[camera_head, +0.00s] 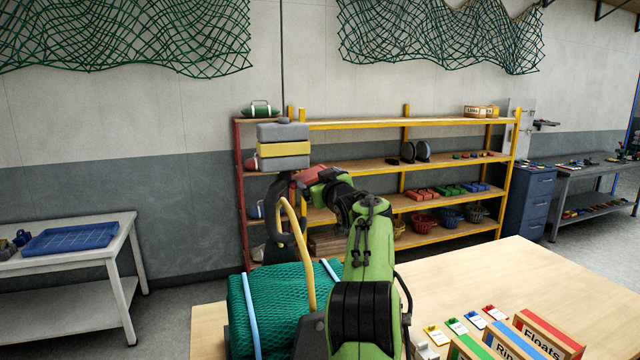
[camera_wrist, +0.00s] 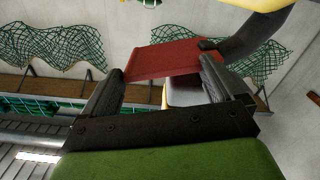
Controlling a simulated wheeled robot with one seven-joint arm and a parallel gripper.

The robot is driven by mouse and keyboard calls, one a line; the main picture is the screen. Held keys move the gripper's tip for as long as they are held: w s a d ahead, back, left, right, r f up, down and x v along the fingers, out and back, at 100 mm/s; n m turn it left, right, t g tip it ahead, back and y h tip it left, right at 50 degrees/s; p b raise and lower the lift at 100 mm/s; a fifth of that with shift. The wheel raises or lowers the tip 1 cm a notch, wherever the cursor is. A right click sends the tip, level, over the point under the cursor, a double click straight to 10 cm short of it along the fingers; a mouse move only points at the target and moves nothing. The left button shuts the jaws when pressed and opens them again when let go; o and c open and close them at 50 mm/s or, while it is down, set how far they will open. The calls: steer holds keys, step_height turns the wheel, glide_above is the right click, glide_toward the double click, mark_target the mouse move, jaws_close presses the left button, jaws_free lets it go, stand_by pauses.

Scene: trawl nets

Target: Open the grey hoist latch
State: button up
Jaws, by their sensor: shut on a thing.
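The grey hoist (camera_head: 284,133) with a yellow band hangs at centre left. Its dark grey hook (camera_head: 276,205) hangs below it and also shows at top right in the wrist view (camera_wrist: 262,38). The hoist's latch appears as a red plate (camera_wrist: 165,62) that meets the hook at one end; in the head view it points right from the hook. My gripper (camera_wrist: 164,72) is shut on the red latch, one finger on each side. A yellow loop (camera_head: 298,240) rises from the green net bundle (camera_head: 275,305) to the hook. Where loop and hook meet is partly hidden.
A wooden table (camera_head: 480,275) on the right carries labelled boxes (camera_head: 545,335) and small coloured tags. A yellow-framed shelf (camera_head: 400,125) stands behind the hoist. A side table with a blue tray (camera_head: 70,238) is at left. The middle of the wooden table is clear.

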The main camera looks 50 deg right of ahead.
steer(key=shift+r, duration=0.25)
stand_by(0.3)
steer(key=o, duration=1.1)
steer(key=shift+o, duration=0.2)
steer(key=b+v, duration=0.7)
steer(key=v, duration=0.8)
steer(key=shift+s+a, duration=0.2)
steer(key=shift+s, duration=0.1)
